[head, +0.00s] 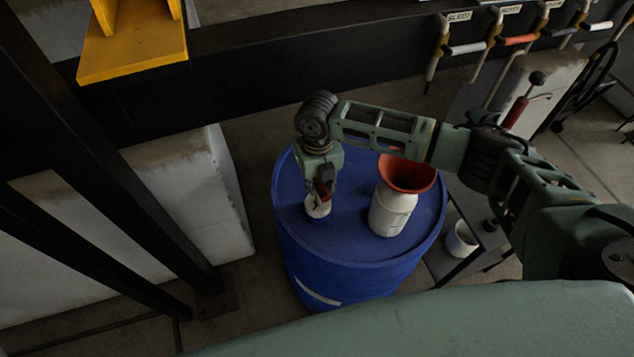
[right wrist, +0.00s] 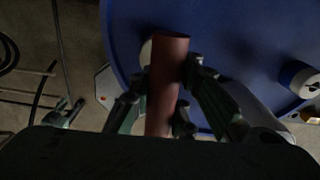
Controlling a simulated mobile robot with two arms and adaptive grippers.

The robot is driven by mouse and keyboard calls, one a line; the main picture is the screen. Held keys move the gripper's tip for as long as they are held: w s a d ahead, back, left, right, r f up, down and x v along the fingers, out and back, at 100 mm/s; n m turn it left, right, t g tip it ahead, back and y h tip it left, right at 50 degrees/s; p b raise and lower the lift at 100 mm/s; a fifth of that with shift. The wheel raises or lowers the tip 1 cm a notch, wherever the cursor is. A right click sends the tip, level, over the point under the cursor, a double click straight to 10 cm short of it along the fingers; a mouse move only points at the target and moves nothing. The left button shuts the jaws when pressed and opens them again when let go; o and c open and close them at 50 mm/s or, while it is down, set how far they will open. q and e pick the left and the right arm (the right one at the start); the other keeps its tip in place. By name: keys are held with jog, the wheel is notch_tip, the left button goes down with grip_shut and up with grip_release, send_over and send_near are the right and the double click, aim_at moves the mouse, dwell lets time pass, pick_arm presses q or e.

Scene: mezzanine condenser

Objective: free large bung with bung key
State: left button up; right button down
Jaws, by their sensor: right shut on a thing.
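My right gripper (head: 323,190) is shut on the red handle of the bung key (head: 321,188) over the left part of the blue drum's top (head: 345,235). In the right wrist view the red-brown handle (right wrist: 168,85) lies between the fingers. A round white piece (head: 318,209), which looks like the large bung, is right under the gripper at the drum's left side. Its edge also shows beside the handle in the right wrist view (right wrist: 146,53). The gripper hides the key's lower end, so I cannot tell whether it is seated in the bung. My left gripper is not in view.
A white container (head: 391,212) with a red funnel (head: 407,172) stands on the drum, right of the gripper. A white pail (head: 461,240) is right of the drum. A pale block (head: 190,190) and dark posts stand at left. A tool rack (head: 520,38) is at the back right.

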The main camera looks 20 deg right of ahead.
aim_at(317, 178)
jog(key=n, duration=0.6)
jog(key=shift+n, duration=0.3)
jog(key=shift+r+p, duration=0.75)
jog(key=shift+r, duration=1.75)
